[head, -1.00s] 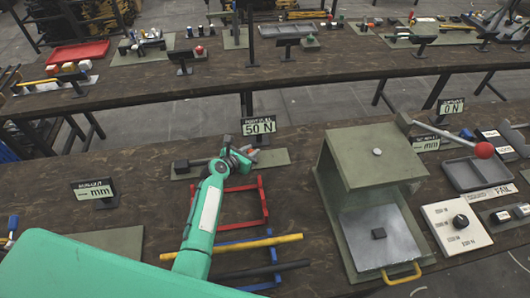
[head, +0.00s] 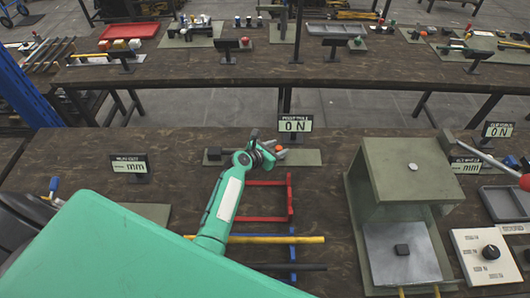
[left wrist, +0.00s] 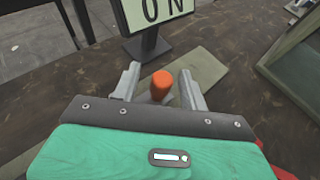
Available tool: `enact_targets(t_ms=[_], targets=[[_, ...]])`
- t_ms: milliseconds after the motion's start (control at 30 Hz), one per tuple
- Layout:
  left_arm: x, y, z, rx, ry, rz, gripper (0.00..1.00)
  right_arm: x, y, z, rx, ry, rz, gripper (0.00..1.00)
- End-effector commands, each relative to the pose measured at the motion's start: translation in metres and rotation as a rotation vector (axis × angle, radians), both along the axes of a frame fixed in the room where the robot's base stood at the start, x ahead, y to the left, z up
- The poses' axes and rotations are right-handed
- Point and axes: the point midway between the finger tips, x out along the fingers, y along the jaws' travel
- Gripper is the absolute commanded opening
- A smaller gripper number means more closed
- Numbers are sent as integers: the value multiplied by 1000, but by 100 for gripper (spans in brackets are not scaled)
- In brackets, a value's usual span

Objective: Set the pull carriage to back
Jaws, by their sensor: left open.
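The pull tester is a flat green base plate (head: 305,158) on the near bench, with a dark block (head: 213,155) at its left end. An orange knob (head: 279,149), which seems to belong to the pull carriage, shows beside my left gripper (head: 268,152). In the left wrist view the orange knob (left wrist: 161,82) stands between the two open fingers of my left gripper (left wrist: 160,90), with no clear contact. The carriage body is mostly hidden by my gripper. The display (head: 295,124) behind the plate reads 0 N. My right gripper is not in view.
A red frame (head: 268,218), a yellow bar (head: 300,239) and a dark bar (head: 290,267) lie in front of the plate. A large green press (head: 405,165) stands to the right. Another display (head: 130,166) stands to the left.

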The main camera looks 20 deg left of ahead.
Motion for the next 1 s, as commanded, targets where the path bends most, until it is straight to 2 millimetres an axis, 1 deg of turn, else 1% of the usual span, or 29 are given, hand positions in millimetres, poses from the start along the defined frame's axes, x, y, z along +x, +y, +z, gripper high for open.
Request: enact_targets(t_ms=[200,500,633,800,1000], targets=[[-28,12,11,1,-1,3,44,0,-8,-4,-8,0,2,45],[-78,34,32,1,-1,4,44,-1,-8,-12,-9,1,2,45],[-96,41,40,0,0,3,44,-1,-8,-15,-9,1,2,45],[-110,48,47,0,0,3,44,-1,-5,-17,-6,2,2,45],[-114,50,50,-1,0,4,44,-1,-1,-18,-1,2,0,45]])
